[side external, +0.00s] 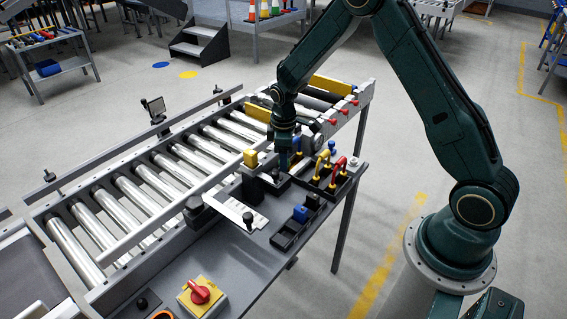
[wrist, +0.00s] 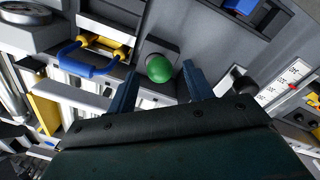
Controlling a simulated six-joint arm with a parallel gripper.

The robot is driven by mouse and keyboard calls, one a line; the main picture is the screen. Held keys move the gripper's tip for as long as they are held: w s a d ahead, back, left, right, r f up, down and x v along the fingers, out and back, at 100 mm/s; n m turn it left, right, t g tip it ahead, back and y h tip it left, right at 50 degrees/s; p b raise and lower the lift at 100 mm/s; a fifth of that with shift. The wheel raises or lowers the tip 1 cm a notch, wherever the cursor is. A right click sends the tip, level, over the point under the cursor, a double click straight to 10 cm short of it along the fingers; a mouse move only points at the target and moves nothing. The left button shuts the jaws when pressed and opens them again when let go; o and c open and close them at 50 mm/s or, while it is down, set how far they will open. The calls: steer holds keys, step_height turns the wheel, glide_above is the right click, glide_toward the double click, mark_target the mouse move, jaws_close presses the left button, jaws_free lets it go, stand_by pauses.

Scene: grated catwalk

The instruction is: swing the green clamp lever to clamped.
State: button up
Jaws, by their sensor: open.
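The green clamp lever shows in the wrist view as a round green knob (wrist: 159,68) at a dark base on a grey surface. The rest of the lever is hidden below the knob, so its angle cannot be told. My gripper (wrist: 162,76) is open, with one blue-grey finger on each side of the knob in the picture; I see no clear contact. In the side external view, my gripper (side external: 283,163) points down over the bench (side external: 240,255), close to the dark fixtures there. I cannot make out the green knob in that view.
A yellow block (side external: 250,158) stands left of my gripper. A dark bin (side external: 343,189) with yellow and red handles is at right. A white plate (side external: 228,207) and a red switch (side external: 200,292) lie nearer. A roller conveyor (side external: 150,180) runs behind. A blue handle (wrist: 88,70) is left of the knob.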

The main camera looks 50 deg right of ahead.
steer(key=shift+f, duration=0.65)
steer(key=c, duration=1)
steer(key=shift+o, duration=0.2)
steer(key=shift+w+r, duration=0.1)
steer(key=shift+w, duration=0.1)
steer(key=shift+w+r+g, duration=0.15)
steer(key=shift+w+g, duration=0.7)
steer(key=shift+g, duration=0.45)
steer(key=shift+w+g, duration=1.05)
steer(key=shift+g, duration=0.25)
steer(key=shift+w+g, duration=0.2)
steer(key=shift+g, duration=0.1)
